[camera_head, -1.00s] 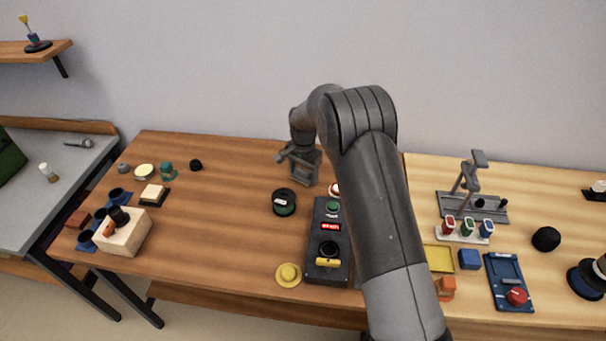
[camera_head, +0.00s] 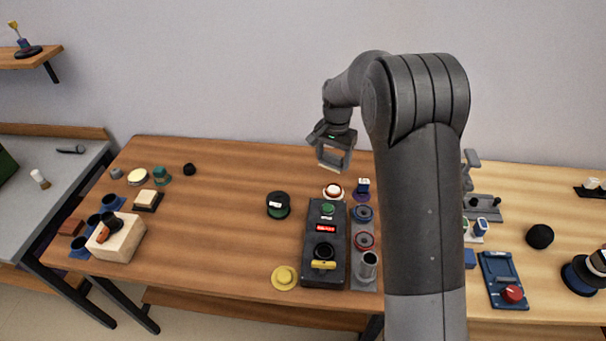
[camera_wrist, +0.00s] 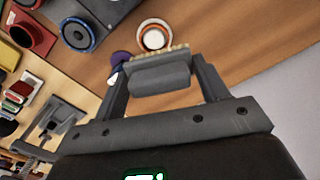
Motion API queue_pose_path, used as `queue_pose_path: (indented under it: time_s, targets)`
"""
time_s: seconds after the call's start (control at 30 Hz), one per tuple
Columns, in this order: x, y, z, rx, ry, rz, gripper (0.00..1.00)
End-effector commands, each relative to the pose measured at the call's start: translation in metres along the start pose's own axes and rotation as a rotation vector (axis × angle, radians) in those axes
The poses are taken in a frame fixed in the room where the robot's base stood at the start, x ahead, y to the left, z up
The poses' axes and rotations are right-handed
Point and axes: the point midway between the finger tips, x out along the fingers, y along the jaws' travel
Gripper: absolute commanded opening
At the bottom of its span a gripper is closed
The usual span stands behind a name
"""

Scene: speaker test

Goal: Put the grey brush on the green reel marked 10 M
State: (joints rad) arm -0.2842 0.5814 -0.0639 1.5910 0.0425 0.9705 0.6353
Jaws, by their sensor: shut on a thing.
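The grey brush (camera_wrist: 160,78) is held between the two fingers of my gripper (camera_wrist: 160,88) in the wrist view, with its pale bristles facing away from the palm. In the head view my gripper (camera_head: 333,158) is raised above the back of the brown table. A teal spool-like thing (camera_head: 161,176) stands farther left.
A black box with a red display (camera_head: 325,245) stands right of the dark reel. A white and orange round thing (camera_head: 333,191) is behind it, and a grey rack with rings (camera_head: 363,245) beside it. A yellow disc (camera_head: 284,278) lies in front.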

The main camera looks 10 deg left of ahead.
Motion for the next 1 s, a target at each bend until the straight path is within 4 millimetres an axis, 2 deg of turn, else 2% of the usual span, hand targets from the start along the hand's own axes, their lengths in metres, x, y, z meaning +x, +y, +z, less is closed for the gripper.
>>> queue_pose_path:
  time_s: [0.3, 0.5, 0.67, 1.0]
  targets:
    - [-0.038, 0.004, 0.072, -0.299, 0.002, -0.001, 0.45]
    - [-0.048, 0.007, 0.099, -0.414, 0.0, 0.0, 0.45]
    - [-0.036, -0.011, 0.111, -0.436, -0.003, 0.002, 0.45]
    - [0.009, -0.08, 0.137, -0.433, -0.001, 0.002, 0.45]
